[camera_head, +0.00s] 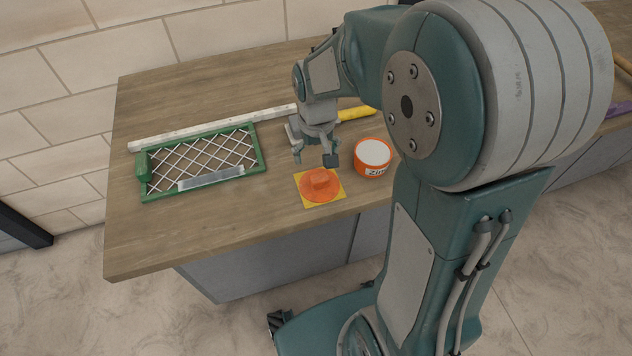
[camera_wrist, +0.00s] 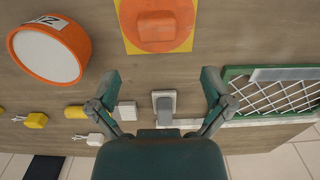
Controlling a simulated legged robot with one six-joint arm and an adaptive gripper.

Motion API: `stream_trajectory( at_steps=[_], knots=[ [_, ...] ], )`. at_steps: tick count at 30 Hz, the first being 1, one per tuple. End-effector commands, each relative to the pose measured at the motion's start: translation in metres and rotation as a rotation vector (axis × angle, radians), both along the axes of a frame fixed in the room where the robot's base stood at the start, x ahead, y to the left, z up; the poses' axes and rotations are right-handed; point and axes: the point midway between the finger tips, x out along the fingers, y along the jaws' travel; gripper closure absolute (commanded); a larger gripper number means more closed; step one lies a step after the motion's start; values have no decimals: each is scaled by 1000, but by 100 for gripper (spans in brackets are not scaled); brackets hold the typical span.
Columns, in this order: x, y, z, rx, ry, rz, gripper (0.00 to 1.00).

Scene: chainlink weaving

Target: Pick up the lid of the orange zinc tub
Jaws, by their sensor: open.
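The orange lid (camera_head: 320,187) lies flat on a yellow square mat (camera_head: 336,196) near the counter's front edge. It has a raised block-shaped handle. The lid also shows at the top of the wrist view (camera_wrist: 160,25), partly cut off by the frame. The orange zinc tub (camera_head: 373,160) stands open to the right of the mat, with pale contents; it is at upper left in the wrist view (camera_wrist: 48,52). My gripper (camera_head: 315,161) is open and empty above the counter, just behind the lid.
A green frame with white chainlink mesh (camera_head: 215,157) lies to the left on the wooden counter (camera_head: 200,225). A long white bar (camera_head: 215,126) lies behind it. A yellow cylinder (camera_head: 357,113) lies behind the tub. The counter's front left is clear.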

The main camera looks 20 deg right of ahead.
Motion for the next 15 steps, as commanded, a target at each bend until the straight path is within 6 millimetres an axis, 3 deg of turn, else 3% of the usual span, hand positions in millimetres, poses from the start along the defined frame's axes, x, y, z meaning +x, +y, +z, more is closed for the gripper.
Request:
stream_trajectory(
  at_steps=[15],
  knots=[
    [-5,0,-66,-2,3,0,0]
  ],
)
